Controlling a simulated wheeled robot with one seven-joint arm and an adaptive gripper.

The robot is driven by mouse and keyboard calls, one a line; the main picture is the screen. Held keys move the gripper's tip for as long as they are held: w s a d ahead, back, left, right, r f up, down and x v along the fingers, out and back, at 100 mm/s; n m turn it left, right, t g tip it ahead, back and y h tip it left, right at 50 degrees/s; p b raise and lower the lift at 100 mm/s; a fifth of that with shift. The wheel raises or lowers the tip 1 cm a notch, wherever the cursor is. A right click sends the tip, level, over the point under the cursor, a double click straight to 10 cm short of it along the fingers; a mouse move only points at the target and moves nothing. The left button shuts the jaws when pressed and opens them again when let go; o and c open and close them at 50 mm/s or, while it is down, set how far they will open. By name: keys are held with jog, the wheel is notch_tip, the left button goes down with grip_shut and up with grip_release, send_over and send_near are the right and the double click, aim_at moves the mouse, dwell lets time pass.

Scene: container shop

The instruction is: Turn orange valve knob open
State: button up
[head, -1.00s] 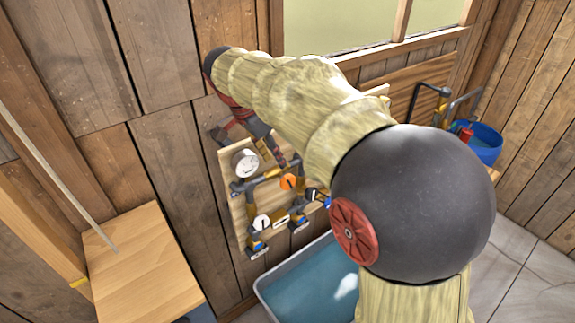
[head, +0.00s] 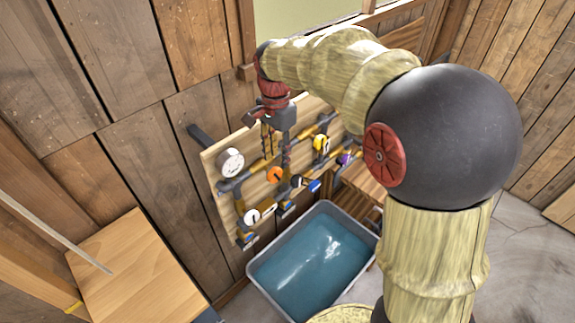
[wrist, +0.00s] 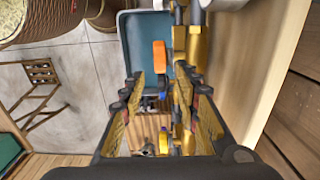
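The orange valve knob (head: 275,174) sits on the pipework of a wooden wall panel in the head view. It also shows in the wrist view (wrist: 159,57), in line with the gap between my fingers and seemingly beyond the tips. My gripper (head: 275,148) points down in front of the panel, above the orange knob. In the wrist view, its two fingers (wrist: 161,82) stand apart with nothing between them. Contact with the knob is not visible.
The panel (head: 213,165) also carries a white gauge (head: 231,162), a white knob (head: 252,217), a yellow knob (head: 320,144) and a purple knob (head: 345,158), with pipes close together. A grey tub of water (head: 262,290) stands below. A wooden shelf (head: 135,265) is at left.

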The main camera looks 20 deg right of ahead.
aim_at(278, 170)
jog(key=shift+f+p, duration=0.45)
jog(key=shift+f, duration=2.75)
jog(key=shift+c, duration=1)
grip_shut()
